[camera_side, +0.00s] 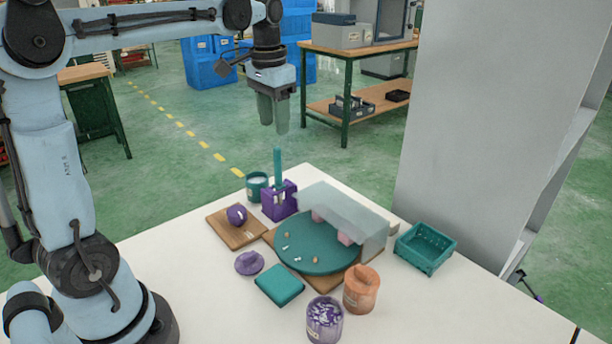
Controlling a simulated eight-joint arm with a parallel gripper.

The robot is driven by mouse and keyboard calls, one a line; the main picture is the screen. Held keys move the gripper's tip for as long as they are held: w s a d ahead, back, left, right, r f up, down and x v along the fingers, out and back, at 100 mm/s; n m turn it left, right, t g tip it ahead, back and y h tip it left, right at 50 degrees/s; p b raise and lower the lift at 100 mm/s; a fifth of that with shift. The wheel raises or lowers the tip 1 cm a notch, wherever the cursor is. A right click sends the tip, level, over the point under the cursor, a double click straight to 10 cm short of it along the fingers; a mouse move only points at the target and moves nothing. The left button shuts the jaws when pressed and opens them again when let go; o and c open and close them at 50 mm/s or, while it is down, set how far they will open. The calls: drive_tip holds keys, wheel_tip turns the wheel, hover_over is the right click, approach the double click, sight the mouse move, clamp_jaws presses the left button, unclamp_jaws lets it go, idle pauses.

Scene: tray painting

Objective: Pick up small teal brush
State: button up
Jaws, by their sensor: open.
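The small teal brush (277,165) stands upright in a purple holder (279,204) near the back of the white table. Its teal handle sticks up above the holder; its lower end is hidden inside. My gripper (275,130) is above the brush, pointing down, with its two grey-green fingers apart and empty. The fingertips are a little above the handle's top and do not appear to touch it.
The front left table is clear.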

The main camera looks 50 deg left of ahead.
sight(275, 147)
drive_tip(key=shift+w+a+g, duration=0.3)
drive_tip(key=shift+a, duration=0.3)
drive_tip(key=shift+a+f, duration=0.1)
drive_tip(key=shift+f, duration=0.1)
wheel_tip(275, 147, down, 6)
drive_tip(key=shift+f, duration=0.2)
drive_tip(key=shift+w+d+f, duration=0.1)
drive_tip(key=shift+w+f, duration=0.05)
drive_tip(key=shift+f, duration=1.15)
drive_tip(key=shift+w+d+f, duration=0.1)
drive_tip(key=shift+f, duration=1.2)
clamp_jaws()
